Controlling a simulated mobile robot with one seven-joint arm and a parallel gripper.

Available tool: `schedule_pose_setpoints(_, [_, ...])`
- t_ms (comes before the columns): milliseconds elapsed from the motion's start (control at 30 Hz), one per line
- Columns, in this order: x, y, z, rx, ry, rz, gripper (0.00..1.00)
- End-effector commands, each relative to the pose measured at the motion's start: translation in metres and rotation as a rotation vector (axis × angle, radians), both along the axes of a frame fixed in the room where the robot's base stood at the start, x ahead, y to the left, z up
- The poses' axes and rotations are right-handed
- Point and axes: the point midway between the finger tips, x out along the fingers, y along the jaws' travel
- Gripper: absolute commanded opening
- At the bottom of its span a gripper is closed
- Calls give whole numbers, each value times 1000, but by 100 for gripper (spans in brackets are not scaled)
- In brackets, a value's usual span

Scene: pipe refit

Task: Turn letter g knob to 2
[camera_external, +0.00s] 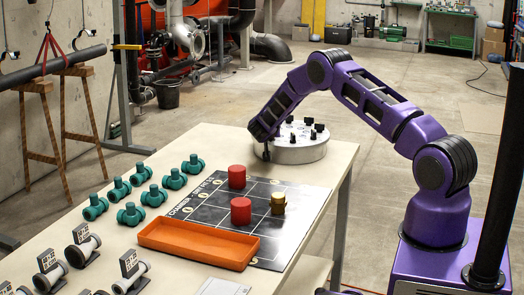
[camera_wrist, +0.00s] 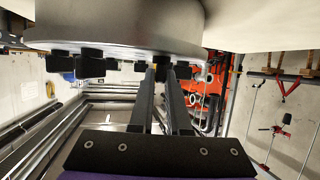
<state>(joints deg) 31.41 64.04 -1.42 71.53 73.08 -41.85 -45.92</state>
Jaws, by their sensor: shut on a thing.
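A round grey-white panel (camera_external: 297,153) with several black knobs on it stands at the far right corner of the table. It shows upside down at the top of the wrist view (camera_wrist: 120,42). My gripper (camera_external: 266,153) reaches down at the panel's left edge. In the wrist view its two fingers (camera_wrist: 163,72) are close together at a black knob (camera_wrist: 162,60), with other black knobs (camera_wrist: 90,66) to the left. The gripped knob is mostly hidden between the fingers. No letters or numbers on the panel are readable, so I cannot tell which knob is g or its setting.
On the table are a black marked board (camera_external: 210,208) with two red cylinders (camera_external: 237,176) and a brass piece (camera_external: 278,203), an orange tray (camera_external: 198,243), several green pipe fittings (camera_external: 131,214) and grey clamps (camera_external: 82,248). The area between board and panel is clear.

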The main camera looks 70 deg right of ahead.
Motion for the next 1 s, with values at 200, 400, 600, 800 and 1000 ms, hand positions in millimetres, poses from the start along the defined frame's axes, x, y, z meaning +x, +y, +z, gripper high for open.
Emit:
schedule_pose_setpoints(200, [5, 0, -3, -1, -6, -166, 0])
schedule_pose_setpoints(400, [5, 0, -4, 1, -5, -277, 0])
schedule_pose_setpoints(600, [6, 0, -5, 2, -5, -356, 0])
schedule_pose_setpoints(800, [6, -1, -4, 2, -4, -416, 0])
schedule_pose_setpoints(1000, [7, -1, -3, 1, -3, -456, 0])
